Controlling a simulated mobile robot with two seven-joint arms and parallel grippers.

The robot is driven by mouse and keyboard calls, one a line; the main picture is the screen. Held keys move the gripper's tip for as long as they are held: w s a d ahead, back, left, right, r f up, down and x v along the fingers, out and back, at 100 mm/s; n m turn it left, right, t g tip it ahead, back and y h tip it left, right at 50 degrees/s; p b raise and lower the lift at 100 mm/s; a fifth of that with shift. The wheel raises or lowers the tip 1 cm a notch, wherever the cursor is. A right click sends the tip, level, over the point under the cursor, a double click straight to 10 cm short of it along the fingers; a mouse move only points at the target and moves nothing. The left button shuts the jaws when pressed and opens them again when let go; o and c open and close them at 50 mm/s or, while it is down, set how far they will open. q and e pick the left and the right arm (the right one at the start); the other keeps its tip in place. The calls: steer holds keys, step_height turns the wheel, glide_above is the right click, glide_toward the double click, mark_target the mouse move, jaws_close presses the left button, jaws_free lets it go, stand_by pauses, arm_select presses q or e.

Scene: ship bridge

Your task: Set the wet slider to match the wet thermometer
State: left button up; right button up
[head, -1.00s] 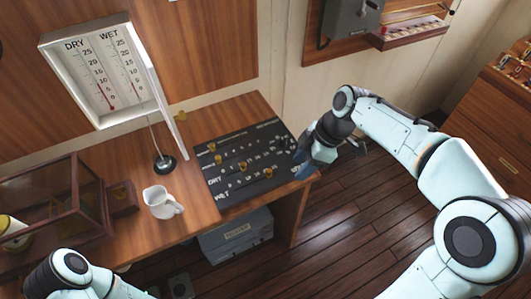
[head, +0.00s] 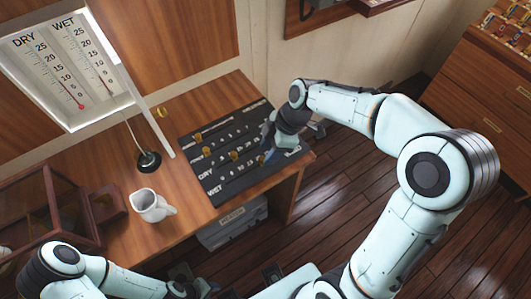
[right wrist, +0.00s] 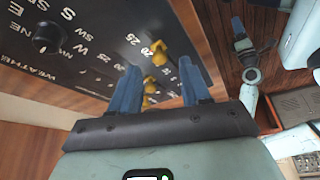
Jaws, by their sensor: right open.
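The white thermometer case (head: 64,68) hangs at the upper left with DRY and WET scales. The wet thermometer (head: 88,50) is on its right side; its exact reading is too small to tell. The black slider panel (head: 222,178) lies on the desk. The wet slider knob (head: 261,160), yellow, sits on the front row, toward the right end. My right gripper (head: 268,140) is over the panel's right part. In the right wrist view its blue fingers (right wrist: 161,86) are apart, with yellow knobs (right wrist: 160,52) beyond them, none held. My left gripper (head: 196,288) is at the bottom edge, its fingers unclear.
A white jug (head: 150,205) and a lamp's black base (head: 148,161) stand on the desk left of the panel. A glass-sided wooden case (head: 45,215) is farther left. A grey box (head: 222,228) is under the desk. Floor is clear at right.

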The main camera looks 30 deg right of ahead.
arm_select(q)
steer(key=shift+f, duration=0.1)
arm_select(e)
steer(key=shift+x, duration=1.4)
